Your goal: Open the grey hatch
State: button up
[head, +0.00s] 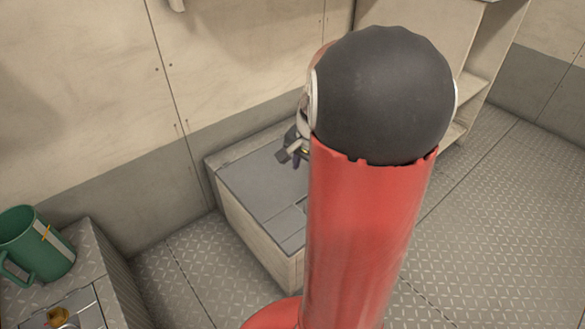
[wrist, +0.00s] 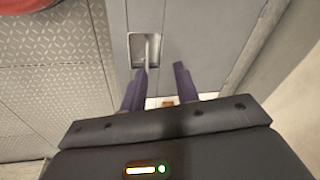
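The grey hatch (head: 250,184) lies flat and closed on top of a low pale box in the head view. In the wrist view its grey panel (wrist: 198,28) fills the upper middle, with a recessed pull handle (wrist: 147,45) set in a pale rectangular pocket. My gripper (wrist: 164,68) is open, with its two purple fingers apart. The left fingertip overlaps the lower part of the pocket by the handle; I cannot tell whether they touch. The right fingertip is over the panel beside the pocket. In the head view my gripper (head: 293,152) is partly hidden behind my arm.
A green mug (head: 36,246) stands on a grey-topped locker (head: 92,262) at the lower left. Pale walls are behind the hatch box, and shelving (head: 473,92) stands to the right. The diamond-plate floor (head: 500,220) is clear on the right.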

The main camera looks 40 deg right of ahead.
jog(key=d+f+m+b, duration=0.1)
jog(key=d+f, duration=0.2)
jog(key=f, duration=0.4)
jog(key=w+d+f+m+b, duration=0.1)
jog(key=d+f+m, duration=0.1)
jog(key=f, duration=0.5)
jog(key=shift+d+f+m+y, duration=0.3)
jog(key=shift+d, duration=0.45)
grip_shut()
